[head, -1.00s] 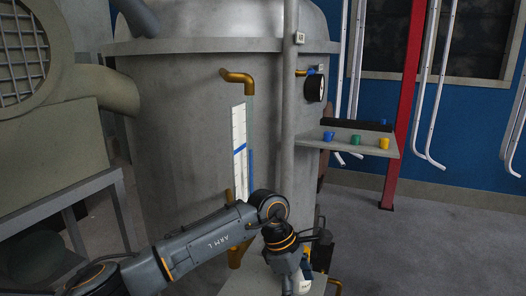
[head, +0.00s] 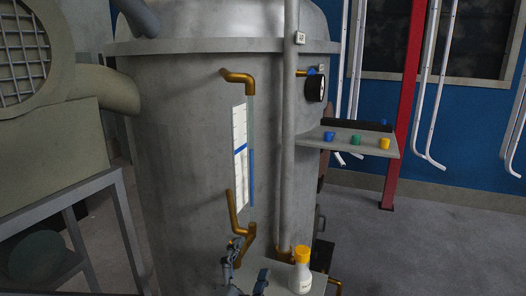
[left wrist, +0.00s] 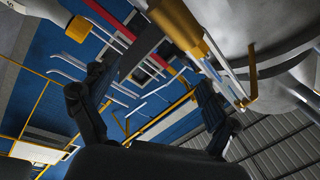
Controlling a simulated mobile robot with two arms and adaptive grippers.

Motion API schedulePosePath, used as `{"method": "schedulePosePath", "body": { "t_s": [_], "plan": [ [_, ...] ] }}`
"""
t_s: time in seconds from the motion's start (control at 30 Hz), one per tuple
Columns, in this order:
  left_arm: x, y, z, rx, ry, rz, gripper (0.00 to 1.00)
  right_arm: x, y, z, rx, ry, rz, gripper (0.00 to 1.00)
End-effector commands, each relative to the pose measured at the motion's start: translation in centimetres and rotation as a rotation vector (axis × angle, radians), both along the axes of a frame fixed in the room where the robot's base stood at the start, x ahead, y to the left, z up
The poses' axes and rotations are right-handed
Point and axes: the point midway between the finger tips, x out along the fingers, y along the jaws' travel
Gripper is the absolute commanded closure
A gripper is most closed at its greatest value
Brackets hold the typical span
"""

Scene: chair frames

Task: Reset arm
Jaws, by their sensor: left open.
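My left gripper (head: 250,264) is at the bottom of the head view, just left of the white bottle (head: 300,279) with its yellow cap (head: 302,254). Its two dark fingers are spread and nothing is between them. The rest of my left arm is below the head view. In the left wrist view my left gripper (left wrist: 152,78) also shows open and empty. The bottle stands upright on the low grey shelf (head: 318,286), apart from the fingers. My right gripper is in neither view.
The large grey tank (head: 185,150) fills the centre, with a sight gauge (head: 240,155) and brass pipes (head: 238,78). A side shelf (head: 345,146) holds blue, green and yellow cups. A red post (head: 404,100) stands right. The floor at right is clear.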

Motion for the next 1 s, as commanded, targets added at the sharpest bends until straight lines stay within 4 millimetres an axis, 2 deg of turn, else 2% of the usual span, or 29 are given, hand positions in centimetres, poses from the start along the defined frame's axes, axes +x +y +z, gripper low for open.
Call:
{"method": "schedulePosePath", "body": {
  "t_s": [0.03, 0.13, 0.2, 0.3, 0.4, 0.6, 0.87, 1.0],
  "plan": [
    [-0.7, 2.5, -2.8, -0.074, 0.130, 0.060, 0.12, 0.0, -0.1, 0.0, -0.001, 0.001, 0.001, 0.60],
    [-2.9, 6.9, -8.2, -0.209, 0.375, 0.175, 0.12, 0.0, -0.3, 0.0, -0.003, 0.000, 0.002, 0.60],
    [-5.3, 9.6, -12.1, -0.297, 0.548, 0.257, 0.12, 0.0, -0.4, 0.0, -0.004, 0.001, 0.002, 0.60],
    [-9.9, 12.6, -16.9, -0.408, 0.783, 0.370, 0.12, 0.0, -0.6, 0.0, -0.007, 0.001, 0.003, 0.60],
    [-14.4, 14.6, -20.2, -0.485, 0.971, 0.463, 0.12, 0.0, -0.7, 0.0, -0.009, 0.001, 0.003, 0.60],
    [-22.1, 16.7, -23.7, -0.575, 1.238, 0.598, 0.12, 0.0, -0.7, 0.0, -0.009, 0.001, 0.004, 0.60],
    [-30.6, 18.1, -25.4, -0.635, 1.497, 0.736, 0.12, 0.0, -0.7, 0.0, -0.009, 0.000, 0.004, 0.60],
    [-29.4, 17.8, -28.6, -0.627, 1.502, 0.737, 0.12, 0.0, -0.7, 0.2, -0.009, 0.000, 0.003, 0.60]
  ]
}}
